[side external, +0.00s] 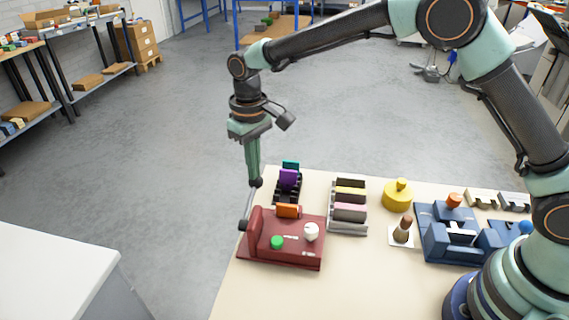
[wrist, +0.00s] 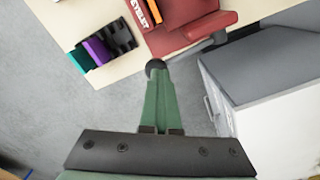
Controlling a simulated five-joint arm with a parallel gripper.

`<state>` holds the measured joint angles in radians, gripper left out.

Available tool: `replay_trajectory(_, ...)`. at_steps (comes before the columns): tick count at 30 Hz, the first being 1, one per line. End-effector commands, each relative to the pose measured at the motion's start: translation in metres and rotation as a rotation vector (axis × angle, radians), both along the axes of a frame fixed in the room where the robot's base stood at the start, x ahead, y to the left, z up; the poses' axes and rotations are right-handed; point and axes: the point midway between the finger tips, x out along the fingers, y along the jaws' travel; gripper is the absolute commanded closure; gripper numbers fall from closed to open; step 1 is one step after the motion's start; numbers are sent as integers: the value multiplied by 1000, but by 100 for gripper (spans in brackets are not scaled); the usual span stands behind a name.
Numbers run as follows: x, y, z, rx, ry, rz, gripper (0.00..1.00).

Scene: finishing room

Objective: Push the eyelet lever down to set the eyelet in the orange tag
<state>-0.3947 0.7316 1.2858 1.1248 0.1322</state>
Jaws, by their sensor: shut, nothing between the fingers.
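The dark red eyelet press (side external: 285,257) sits at the table's left end; part of it shows at the top of the wrist view (wrist: 185,12). The orange tag (side external: 288,211) stands upright in it, also seen in the wrist view (wrist: 154,11). The grey eyelet lever (side external: 249,205) stands raised at the press's left side, with a dark ball knob (side external: 257,183) at its upper end. My gripper (side external: 254,176) is shut and empty, pointing down with its tips at the knob. In the wrist view the knob (wrist: 154,66) shows just past the tips; I cannot tell whether they touch.
A black rack (side external: 288,190) with purple and teal tags stands behind the press. A grey rack (side external: 348,229) of coloured blocks is to the right. A green button (side external: 277,242) and white knob (side external: 311,231) are on the press. A white cabinet (side external: 60,255) stands left, across a floor gap.

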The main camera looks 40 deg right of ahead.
Motion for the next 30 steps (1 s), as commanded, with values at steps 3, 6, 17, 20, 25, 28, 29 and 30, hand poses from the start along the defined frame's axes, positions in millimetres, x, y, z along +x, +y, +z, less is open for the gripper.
replay_trajectory(3,0,0,8,0,0,-1,100)
replay_trajectory(6,0,0,14,1,-2,-1,100)
replay_trajectory(17,-1,1,37,1,-2,-1,100)
replay_trajectory(20,-1,2,44,1,-2,-1,100)
replay_trajectory(25,-2,2,49,0,-1,-1,100)
replay_trajectory(28,-2,2,50,0,-1,-1,100)
replay_trajectory(29,-2,2,50,0,-1,-1,100)
replay_trajectory(30,-2,2,50,0,-1,-1,100)
